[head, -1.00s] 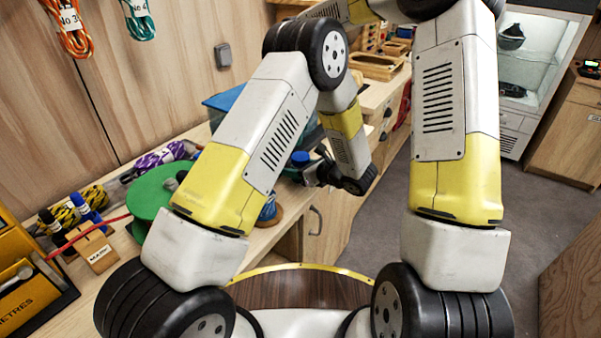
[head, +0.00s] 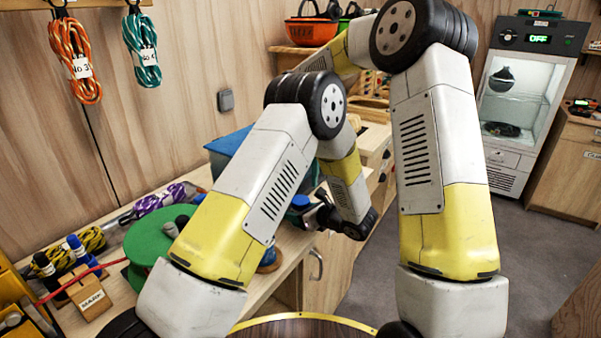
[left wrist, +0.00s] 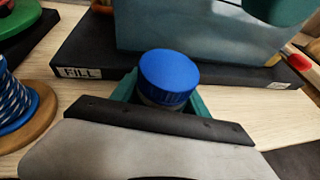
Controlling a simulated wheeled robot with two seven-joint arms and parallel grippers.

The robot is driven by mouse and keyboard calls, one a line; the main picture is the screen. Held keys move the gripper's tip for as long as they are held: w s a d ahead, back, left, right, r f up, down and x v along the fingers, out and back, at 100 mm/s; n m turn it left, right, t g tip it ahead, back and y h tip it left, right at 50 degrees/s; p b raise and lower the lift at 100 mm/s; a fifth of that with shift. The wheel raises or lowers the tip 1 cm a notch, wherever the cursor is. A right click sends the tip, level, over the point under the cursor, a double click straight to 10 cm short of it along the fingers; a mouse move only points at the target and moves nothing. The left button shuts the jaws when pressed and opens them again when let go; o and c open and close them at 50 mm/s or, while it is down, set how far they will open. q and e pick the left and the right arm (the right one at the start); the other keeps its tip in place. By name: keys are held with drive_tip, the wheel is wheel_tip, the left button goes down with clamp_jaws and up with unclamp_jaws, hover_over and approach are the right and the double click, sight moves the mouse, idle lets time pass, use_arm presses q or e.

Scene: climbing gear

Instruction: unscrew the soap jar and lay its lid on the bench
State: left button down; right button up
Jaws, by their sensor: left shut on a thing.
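The soap jar's blue lid (head: 300,201) shows beside my left gripper (head: 313,212) over the bench. In the left wrist view the ribbed blue lid (left wrist: 168,72) sits on top of the jar. A sliver of the greyish jar body (left wrist: 158,101) shows below it. The green fingers of my left gripper (left wrist: 163,103) stand on both sides of the jar just under the lid, shut on it. The lower jar is hidden behind the gripper's housing, so I cannot tell whether it touches the bench (left wrist: 275,120). My right gripper is not in view.
A dark board marked FILL (left wrist: 100,70) bears a blue-grey container (left wrist: 215,38) just behind the jar. A blue-and-white cord spool (left wrist: 18,108) stands to the left. A green reel (head: 150,240) and a MARK block (head: 92,301) are farther left. Bare bench shows around the jar.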

sight(300, 200)
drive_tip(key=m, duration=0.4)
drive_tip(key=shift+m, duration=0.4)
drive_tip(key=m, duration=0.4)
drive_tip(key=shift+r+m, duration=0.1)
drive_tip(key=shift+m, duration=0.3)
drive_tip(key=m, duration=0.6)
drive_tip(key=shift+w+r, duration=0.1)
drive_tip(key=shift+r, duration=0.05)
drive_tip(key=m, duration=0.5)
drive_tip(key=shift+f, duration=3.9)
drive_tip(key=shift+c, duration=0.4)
